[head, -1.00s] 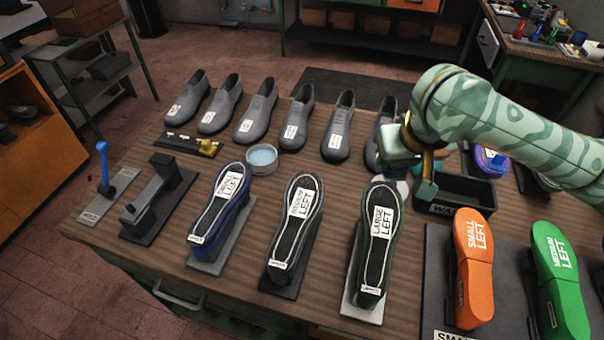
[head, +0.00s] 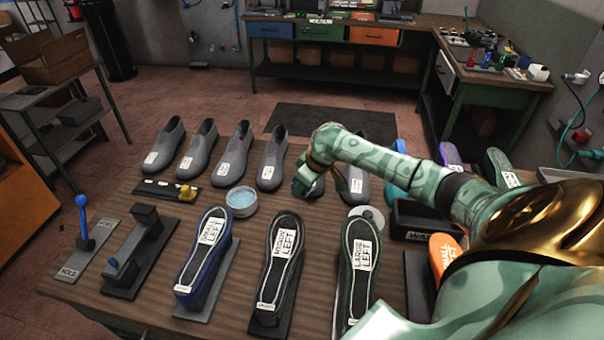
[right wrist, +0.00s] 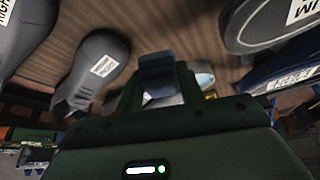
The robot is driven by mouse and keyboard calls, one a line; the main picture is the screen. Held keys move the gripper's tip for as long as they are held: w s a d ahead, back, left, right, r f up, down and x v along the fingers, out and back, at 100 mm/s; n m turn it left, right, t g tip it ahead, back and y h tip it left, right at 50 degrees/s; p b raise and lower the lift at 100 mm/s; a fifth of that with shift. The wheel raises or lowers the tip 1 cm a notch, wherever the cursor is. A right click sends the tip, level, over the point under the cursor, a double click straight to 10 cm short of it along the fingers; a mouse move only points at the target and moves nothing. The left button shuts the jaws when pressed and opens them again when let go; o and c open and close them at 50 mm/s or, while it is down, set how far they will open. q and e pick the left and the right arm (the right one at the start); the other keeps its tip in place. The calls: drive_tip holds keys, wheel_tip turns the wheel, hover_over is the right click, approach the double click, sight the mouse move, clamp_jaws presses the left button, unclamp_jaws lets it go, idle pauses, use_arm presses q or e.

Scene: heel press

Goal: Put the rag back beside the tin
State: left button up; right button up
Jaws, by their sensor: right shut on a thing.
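My right gripper (head: 327,187) is over the back row of grey shoes, to the right of the tin. In the right wrist view my right gripper (right wrist: 159,88) is shut on a dark blue-grey folded piece, which looks like the rag (right wrist: 158,68). In the head view the rag cannot be told apart from the gripper. The round tin (head: 242,199), with light blue contents, sits on the bench behind the blue shoe sole; it also shows partly in the right wrist view (right wrist: 205,79), beyond the gripper. My left gripper is not in view.
Grey shoes (head: 240,152) stand in a row behind the tin. Upturned soles on stands (head: 279,262) are in front. A small rack with a yellow piece (head: 186,192) lies left of the tin. A round grey disc (head: 372,213) and a black box (head: 412,220) are to the right.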

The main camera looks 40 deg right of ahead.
drive_tip(key=b, duration=0.2)
hover_over(301, 214)
drive_tip(key=s, duration=0.1)
wheel_tip(301, 214, down, 6)
drive_tip(key=shift+s+d+f, duration=0.1)
drive_tip(key=shift+d+f, duration=0.05)
drive_tip(key=shift+f, duration=0.05)
drive_tip(key=shift+f+b, duration=0.35)
drive_tip(key=shift+f, duration=1.45)
drive_tip(key=shift+f, duration=0.15)
drive_tip(key=o, duration=0.9)
drive_tip(key=p+v, duration=0.4)
drive_tip(key=v, duration=0.8)
drive_tip(key=shift+r, duration=0.2)
